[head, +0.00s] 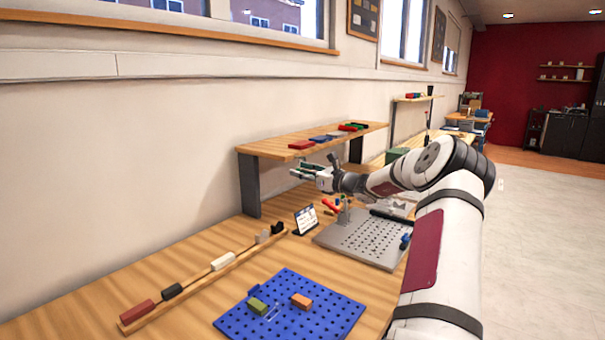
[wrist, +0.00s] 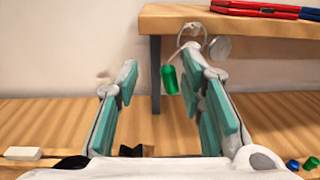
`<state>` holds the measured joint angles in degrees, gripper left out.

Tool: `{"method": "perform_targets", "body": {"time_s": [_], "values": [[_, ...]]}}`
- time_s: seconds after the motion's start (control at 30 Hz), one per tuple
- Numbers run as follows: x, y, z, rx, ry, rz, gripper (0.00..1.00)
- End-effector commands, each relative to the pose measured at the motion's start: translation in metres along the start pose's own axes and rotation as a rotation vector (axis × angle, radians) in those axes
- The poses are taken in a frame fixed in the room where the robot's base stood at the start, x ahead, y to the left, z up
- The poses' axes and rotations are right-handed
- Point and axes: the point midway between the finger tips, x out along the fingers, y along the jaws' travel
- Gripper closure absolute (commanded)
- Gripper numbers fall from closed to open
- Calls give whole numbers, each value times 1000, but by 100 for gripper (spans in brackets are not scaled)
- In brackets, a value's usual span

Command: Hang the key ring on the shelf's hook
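The key ring (wrist: 178,40) is a thin pale loop at the shelf's front edge in the wrist view, with a green tag (wrist: 169,80) hanging below it. A silver disc (wrist: 220,47) beside it looks like part of the same set. A small pale piece inside the loop (wrist: 194,29) looks like the hook; the ring appears to be around it, but the contact is too small to be sure. My gripper (wrist: 160,72) has its teal fingers wide apart, with the tag between them near the right finger. In the head view my gripper (head: 312,172) is just below the wooden shelf (head: 270,146).
Coloured items (head: 302,144) lie on the shelf, which has a dark left leg (head: 250,186).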

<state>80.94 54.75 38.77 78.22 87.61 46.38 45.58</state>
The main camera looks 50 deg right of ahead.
Motion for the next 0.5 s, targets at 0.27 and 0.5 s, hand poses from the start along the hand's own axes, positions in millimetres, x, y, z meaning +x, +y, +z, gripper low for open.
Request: {"method": "perform_targets", "body": {"time_s": [0.27, 0.5], "values": [[-6, -1, 0, 0, 1, -1, 64], [-45, -2, 0, -1, 2, -3, 64]]}}
